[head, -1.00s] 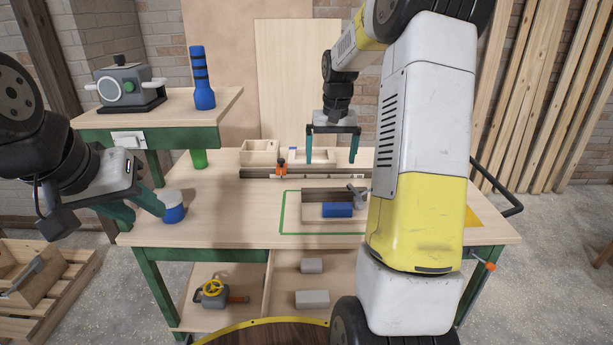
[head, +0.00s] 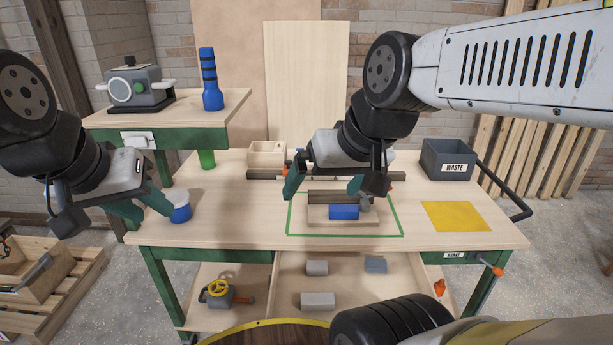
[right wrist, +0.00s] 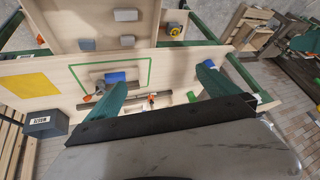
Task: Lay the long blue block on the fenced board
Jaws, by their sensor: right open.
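A blue block (head: 343,212) sits on a light wooden board (head: 371,218) against its darker raised fence (head: 325,197), inside a green outline on the table. Its full length is hard to judge. The block also shows in the right wrist view (right wrist: 115,77). My right gripper (head: 323,185) is open and empty above and behind the fence, its fingers wide apart. Its fingers also frame the right wrist view (right wrist: 160,88). My left gripper (head: 142,205) is open at the table's left, its fingertips close to a white and blue jar (head: 180,208).
A grey clamp-like part (head: 365,203) is by the fence. Behind are a long dark rail (head: 262,175) and a wooden box (head: 267,154). A waste bin (head: 448,160) and yellow patch (head: 456,216) lie right. An open drawer (head: 345,283) below holds grey blocks.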

